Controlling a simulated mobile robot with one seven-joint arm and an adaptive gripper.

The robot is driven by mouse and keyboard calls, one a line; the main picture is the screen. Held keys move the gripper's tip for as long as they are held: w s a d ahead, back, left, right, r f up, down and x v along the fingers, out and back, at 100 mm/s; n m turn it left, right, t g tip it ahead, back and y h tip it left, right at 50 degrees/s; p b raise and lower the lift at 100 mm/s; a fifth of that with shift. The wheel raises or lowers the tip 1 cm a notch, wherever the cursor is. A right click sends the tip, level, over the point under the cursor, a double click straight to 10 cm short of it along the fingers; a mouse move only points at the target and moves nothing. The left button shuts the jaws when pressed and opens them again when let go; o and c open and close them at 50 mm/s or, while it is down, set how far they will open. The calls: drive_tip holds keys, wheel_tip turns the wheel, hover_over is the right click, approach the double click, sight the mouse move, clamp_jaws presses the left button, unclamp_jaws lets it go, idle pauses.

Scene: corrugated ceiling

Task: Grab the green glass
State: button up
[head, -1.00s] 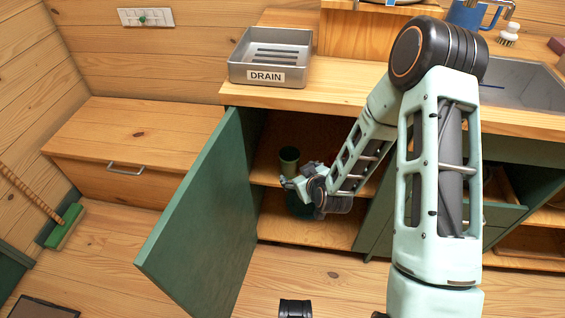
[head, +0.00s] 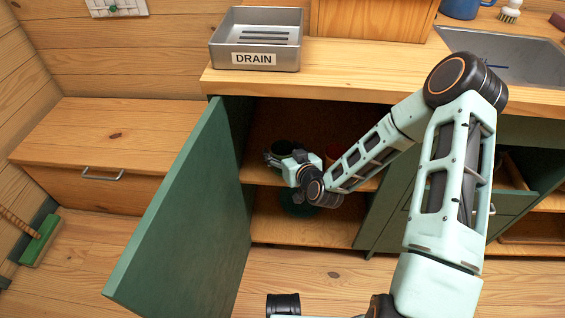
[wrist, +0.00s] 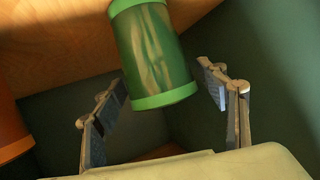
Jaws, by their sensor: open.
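The green glass (wrist: 153,50) stands out in the wrist view, with bright green bands at both ends and a streaked, see-through middle. In the head view the green glass (head: 284,148) shows as a dark green shape on the upper cabinet shelf, partly hidden by my gripper. My gripper (wrist: 168,92) is open, with one finger to each side of the glass's near end in the wrist view. In the head view my gripper (head: 274,160) is inside the open cabinet, at the shelf.
An orange-red object (wrist: 8,130) stands left of my gripper; a red item (head: 332,153) shows on the shelf. The open green door (head: 180,215) stands left of my arm. A dark green round thing (head: 296,205) sits on the lower shelf. The DRAIN tray (head: 225,57) is on the counter.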

sight(279, 149)
drive_tip(key=x, duration=0.2)
drive_tip(key=b+x, duration=0.1)
drive_tip(key=x, duration=0.1)
drive_tip(key=shift+s+f, duration=0.15)
drive_tip(key=shift+f, duration=0.25)
drive_tip(key=shift+w+a, duration=0.2)
drive_tip(key=shift+w, duration=0.2)
drive_tip(key=c, duration=1.5)
drive_tip(key=shift+c, duration=1.3)
